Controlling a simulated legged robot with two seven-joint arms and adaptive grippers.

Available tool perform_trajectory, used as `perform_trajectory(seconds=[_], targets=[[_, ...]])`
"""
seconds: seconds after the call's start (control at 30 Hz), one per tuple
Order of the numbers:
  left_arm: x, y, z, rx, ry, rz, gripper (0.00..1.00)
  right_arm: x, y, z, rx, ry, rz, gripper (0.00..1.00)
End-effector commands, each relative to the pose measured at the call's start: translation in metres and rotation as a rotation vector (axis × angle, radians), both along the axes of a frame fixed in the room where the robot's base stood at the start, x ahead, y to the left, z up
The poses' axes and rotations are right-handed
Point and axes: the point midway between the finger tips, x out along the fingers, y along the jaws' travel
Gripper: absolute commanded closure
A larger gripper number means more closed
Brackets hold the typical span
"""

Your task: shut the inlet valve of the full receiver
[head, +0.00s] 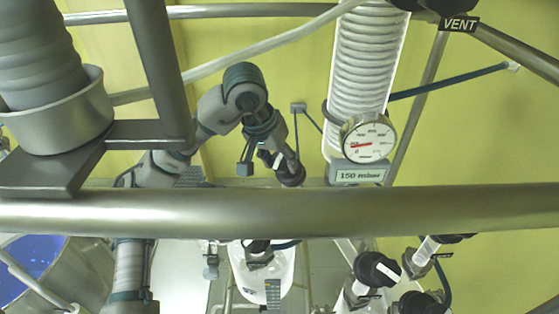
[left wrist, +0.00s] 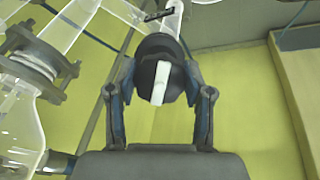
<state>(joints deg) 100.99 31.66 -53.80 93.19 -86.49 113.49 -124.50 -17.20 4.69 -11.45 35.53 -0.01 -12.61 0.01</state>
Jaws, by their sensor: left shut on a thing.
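My left gripper (head: 280,160) reaches in from the left, above the horizontal rail in the head view. It is shut on a black valve knob (head: 291,174). In the left wrist view, the fingers of the left gripper (left wrist: 164,88) stand on either side of this knob (left wrist: 150,78). The knob's white bar (left wrist: 161,84) points nearly up and down, slightly tilted, roughly along the glass tube (left wrist: 172,20) behind it. A glass vessel (head: 273,272) shows below the rail. I cannot tell which receiver is full. My right gripper is not in view.
A thick metal rail (head: 300,212) crosses the head view. A dial gauge (head: 368,138) and a 150 mbar display (head: 358,174) hang right of the gripper by a coiled glass column (head: 367,60). Another black knob with a white bar (head: 378,268) sits lower right.

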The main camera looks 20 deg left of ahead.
Motion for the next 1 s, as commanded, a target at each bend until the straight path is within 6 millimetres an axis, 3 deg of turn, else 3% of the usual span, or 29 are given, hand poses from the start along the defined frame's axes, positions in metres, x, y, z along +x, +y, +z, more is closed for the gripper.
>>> perform_trajectory(seconds=[0.6, 1.0], targets=[[0.0006, 0.0001, 0.0055, 0.266, -0.142, -0.474, 0.84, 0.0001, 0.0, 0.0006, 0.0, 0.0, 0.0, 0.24], [0.0002, 0.0003, 0.0055, 0.377, -0.192, -0.667, 0.84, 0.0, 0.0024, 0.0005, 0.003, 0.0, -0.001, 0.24]])
